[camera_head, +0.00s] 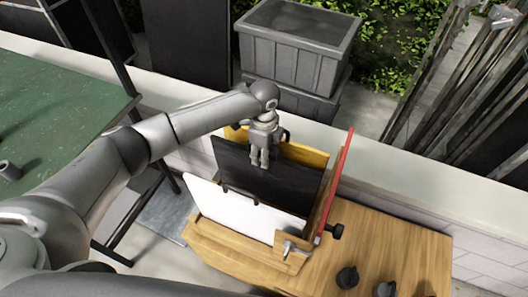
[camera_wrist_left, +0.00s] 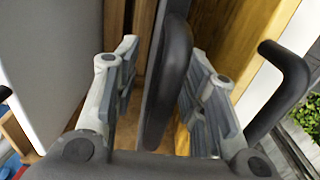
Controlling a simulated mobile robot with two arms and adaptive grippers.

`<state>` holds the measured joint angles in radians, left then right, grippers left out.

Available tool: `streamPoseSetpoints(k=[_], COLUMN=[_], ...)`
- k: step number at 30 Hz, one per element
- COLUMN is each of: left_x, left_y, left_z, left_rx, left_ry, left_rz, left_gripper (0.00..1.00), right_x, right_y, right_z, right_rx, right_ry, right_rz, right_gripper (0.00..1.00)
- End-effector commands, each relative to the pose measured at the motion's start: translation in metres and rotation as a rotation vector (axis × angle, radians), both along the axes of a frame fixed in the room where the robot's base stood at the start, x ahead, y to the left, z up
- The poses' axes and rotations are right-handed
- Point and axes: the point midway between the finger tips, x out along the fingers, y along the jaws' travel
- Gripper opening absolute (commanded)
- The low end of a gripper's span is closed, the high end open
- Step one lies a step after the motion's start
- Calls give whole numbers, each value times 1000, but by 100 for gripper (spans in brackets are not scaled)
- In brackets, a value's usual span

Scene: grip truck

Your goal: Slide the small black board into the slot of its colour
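The black board (camera_head: 272,182) stands upright in the wooden rack (camera_head: 232,252), between a white board (camera_head: 232,210) and a yellow board (camera_head: 306,154). My left gripper (camera_head: 260,163) is over the top edge of the black board. In the left wrist view, its two fingers (camera_wrist_left: 160,88) are spread, one on each side of the black board and its rounded handle (camera_wrist_left: 170,72), with gaps visible on both sides. The board's lower edge and the slot under it are hidden. My right gripper is not in view.
Black knobs (camera_head: 347,277) sit on the wooden top at front right. A grey bin (camera_head: 296,50) and a low wall lie behind. A green table (camera_head: 60,105) is at left. Another dark handle (camera_wrist_left: 285,90) is close beside the right finger.

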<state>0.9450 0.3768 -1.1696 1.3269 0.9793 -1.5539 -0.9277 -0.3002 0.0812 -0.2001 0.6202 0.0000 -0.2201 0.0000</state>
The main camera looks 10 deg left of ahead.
Motion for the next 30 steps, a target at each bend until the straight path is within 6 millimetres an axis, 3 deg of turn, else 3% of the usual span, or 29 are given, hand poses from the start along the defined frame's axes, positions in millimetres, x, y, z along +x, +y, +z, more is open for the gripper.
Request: streamPoseSetpoints(k=[4, 8, 21, 30], left_x=[0, 1, 1, 0], left_y=[0, 0, 0, 0], left_z=[2, 16, 103, 120], left_rx=[0, -1, -1, 0], left_ry=[1, -2, -2, 0], left_rz=[0, -1, 0, 0], left_gripper=[39, 39, 39, 39], right_x=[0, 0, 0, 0], right_y=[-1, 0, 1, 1], right_z=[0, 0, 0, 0], right_rx=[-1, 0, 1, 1], right_ry=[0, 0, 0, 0], right_rz=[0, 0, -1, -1], right_gripper=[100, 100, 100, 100])
